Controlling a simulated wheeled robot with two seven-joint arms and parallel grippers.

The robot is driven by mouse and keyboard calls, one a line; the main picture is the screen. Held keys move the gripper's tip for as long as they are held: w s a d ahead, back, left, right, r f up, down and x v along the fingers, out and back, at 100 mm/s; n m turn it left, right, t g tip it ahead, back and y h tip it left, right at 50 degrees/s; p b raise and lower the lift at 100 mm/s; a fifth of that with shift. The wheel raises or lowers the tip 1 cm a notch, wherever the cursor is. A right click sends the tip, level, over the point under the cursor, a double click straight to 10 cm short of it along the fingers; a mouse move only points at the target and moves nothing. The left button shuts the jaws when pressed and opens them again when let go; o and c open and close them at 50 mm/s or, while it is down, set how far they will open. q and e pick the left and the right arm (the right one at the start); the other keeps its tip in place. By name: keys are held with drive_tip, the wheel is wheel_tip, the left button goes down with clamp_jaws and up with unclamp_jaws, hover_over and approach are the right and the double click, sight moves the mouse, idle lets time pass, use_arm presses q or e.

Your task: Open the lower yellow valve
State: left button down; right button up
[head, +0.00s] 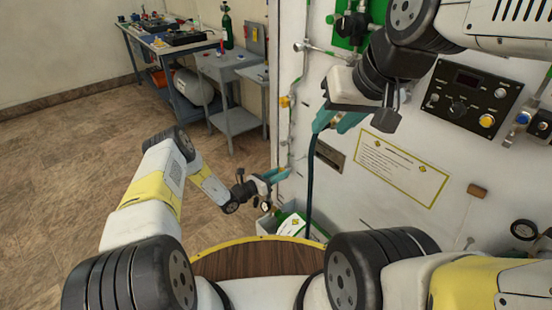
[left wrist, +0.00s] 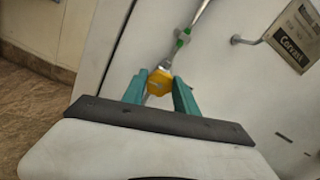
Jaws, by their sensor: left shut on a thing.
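The lower yellow valve (left wrist: 160,82) shows in the left wrist view between the teal fingers of my left gripper (left wrist: 160,95), on a thin pipe along the white panel. The gripper is shut on it. In the head view, my left gripper (head: 273,176) is low at the panel's left edge, and the valve is hidden there. Another yellow valve (head: 284,101) sits higher on the same edge, clear of both grippers. My right gripper (head: 337,121) is in front of the panel, its teal fingers apart, with nothing seen between them.
A black hose (head: 311,185) hangs down the panel near my right gripper. A bin with papers (head: 291,224) stands below my left gripper. A black control box (head: 470,97) is on the panel at right. A grey side table (head: 228,68) stands behind at left, with open floor before it.

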use_arm(q)
drive_tip(key=shift+w+a+n, duration=0.1)
drive_tip(key=shift+n, duration=1.1)
drive_tip(key=c, duration=0.9)
unclamp_jaws()
drive_tip(key=shift+c, duration=0.2)
drive_tip(key=v, duration=0.7)
drive_tip(key=shift+s+a, duration=0.25)
drive_tip(key=shift+s, duration=0.05)
